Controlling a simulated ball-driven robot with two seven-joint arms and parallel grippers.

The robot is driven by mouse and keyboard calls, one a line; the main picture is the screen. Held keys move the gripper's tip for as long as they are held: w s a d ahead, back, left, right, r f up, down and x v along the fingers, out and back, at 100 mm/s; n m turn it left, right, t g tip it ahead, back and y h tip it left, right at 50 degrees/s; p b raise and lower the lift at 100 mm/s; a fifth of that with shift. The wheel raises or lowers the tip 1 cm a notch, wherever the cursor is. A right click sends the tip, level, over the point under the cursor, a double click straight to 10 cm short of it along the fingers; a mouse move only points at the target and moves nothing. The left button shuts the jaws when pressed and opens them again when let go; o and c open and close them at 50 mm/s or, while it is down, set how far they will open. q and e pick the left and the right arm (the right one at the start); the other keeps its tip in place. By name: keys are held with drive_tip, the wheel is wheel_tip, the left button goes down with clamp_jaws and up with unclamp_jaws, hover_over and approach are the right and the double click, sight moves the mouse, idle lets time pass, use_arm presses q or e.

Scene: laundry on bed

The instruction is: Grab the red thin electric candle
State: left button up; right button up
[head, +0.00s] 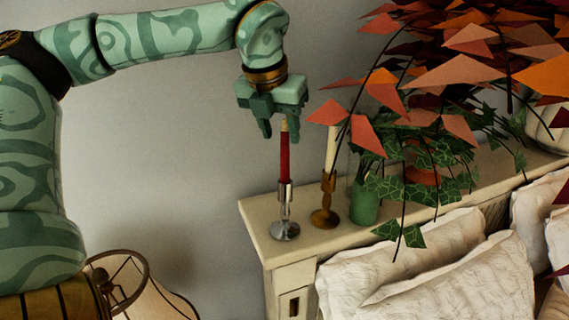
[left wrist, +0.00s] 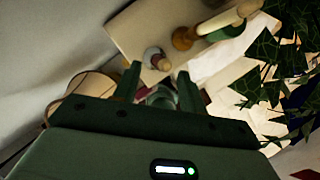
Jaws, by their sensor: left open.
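The red thin electric candle (head: 285,160) stands upright in a silver holder (head: 285,215) at the left end of the headboard shelf. It has a pale tip. My left gripper (head: 281,134) is open and hangs from above, its two fingers pointing down around the candle's upper end. My right gripper is in neither view.
A cream candle (head: 331,148) in a brass holder (head: 325,203) stands close on the right. Beside it are a green vase (head: 364,203) with ivy and overhanging orange leaves (head: 455,75). Pillows (head: 450,275) lie below the shelf (head: 262,240). A lamp (head: 150,298) is lower left.

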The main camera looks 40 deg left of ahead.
sight(283, 134)
use_arm(q)
drive_tip(key=x, duration=0.2)
drive_tip(key=p+x, duration=0.1)
drive_tip(key=x, duration=0.1)
drive_tip(key=shift+w+r, duration=0.2)
drive_tip(key=shift+w, duration=0.15)
drive_tip(key=shift+s, duration=0.1)
drive_tip(key=c, duration=0.4)
clamp_jaws()
